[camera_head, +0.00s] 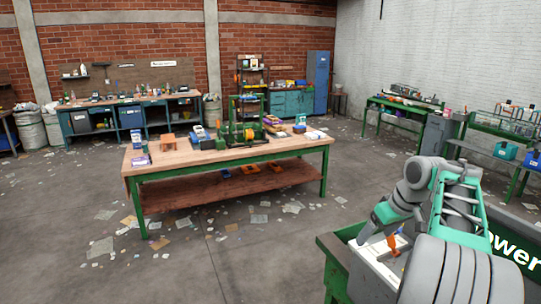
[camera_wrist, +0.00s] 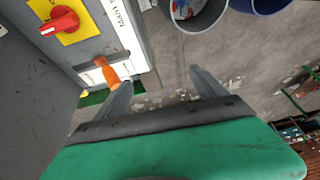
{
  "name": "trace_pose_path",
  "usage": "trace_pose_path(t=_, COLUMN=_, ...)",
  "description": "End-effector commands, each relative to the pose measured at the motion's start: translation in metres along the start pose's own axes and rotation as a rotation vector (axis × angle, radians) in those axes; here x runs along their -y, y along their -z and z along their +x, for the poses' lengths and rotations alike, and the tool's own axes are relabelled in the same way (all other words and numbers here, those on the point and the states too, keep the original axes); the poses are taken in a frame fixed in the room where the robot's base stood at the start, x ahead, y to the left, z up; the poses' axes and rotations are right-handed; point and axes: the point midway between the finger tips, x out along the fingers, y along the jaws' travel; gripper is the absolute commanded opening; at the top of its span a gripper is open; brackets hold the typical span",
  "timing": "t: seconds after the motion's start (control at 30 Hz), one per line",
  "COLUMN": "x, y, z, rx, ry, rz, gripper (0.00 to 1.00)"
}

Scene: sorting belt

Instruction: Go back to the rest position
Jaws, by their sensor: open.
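My gripper (camera_wrist: 160,84) is open, with its two grey fingers spread apart and nothing between them in the wrist view. An orange lever (camera_wrist: 106,72) stands beside the left fingertip; I cannot tell whether they touch. The lever sits on a grey box (camera_wrist: 85,52) with a label partly reading "Main". A red rotary switch (camera_wrist: 62,22) on a yellow plate is on the same box. In the head view my gripper (camera_head: 377,236) is low at the lower right, close to the white-topped box and the orange lever (camera_head: 394,246). My arm hides part of that area.
A green-framed wooden workbench (camera_head: 160,163) with tools stands at centre left. Green belt side panels (camera_head: 512,250) lie at lower right. Bins (camera_wrist: 200,18) show at the top of the wrist view. Papers litter the floor; open floor (camera_head: 230,265) lies left of my arm.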

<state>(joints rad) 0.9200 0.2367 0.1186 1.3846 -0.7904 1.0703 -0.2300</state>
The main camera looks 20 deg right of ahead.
Motion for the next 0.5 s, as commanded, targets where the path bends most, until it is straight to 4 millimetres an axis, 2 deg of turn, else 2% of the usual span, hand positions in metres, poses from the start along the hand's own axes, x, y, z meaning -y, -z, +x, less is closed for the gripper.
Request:
trace_pose_path(t=0.03, x=0.042, y=0.013, z=0.004, rx=-0.002, ry=0.003, rz=-0.004, gripper=0.82)
trace_pose_path(t=0.07, x=0.065, y=0.018, z=0.005, rx=-0.001, ry=0.003, rz=0.001, gripper=0.82)
trace_pose_path(t=0.1, x=0.100, y=0.021, z=0.008, rx=-0.001, ry=0.003, rz=0.007, gripper=0.82)
trace_pose_path(t=0.17, x=0.154, y=0.018, z=0.012, rx=0.001, ry=0.002, rz=0.017, gripper=0.82)
trace_pose_path(t=0.2, x=0.189, y=0.010, z=0.016, rx=0.001, ry=0.000, rz=0.023, gripper=0.82)
trace_pose_path(t=0.27, x=0.238, y=-0.011, z=0.022, rx=0.003, ry=-0.007, rz=0.031, gripper=0.82)
trace_pose_path(t=0.3, x=0.266, y=-0.029, z=0.026, rx=0.002, ry=-0.013, rz=0.037, gripper=0.82)
trace_pose_path(t=0.4, x=0.312, y=-0.078, z=0.038, rx=0.000, ry=-0.032, rz=0.048, gripper=0.82)
trace_pose_path(t=0.5, x=0.332, y=-0.115, z=0.049, rx=-0.002, ry=-0.049, rz=0.056, gripper=0.82)
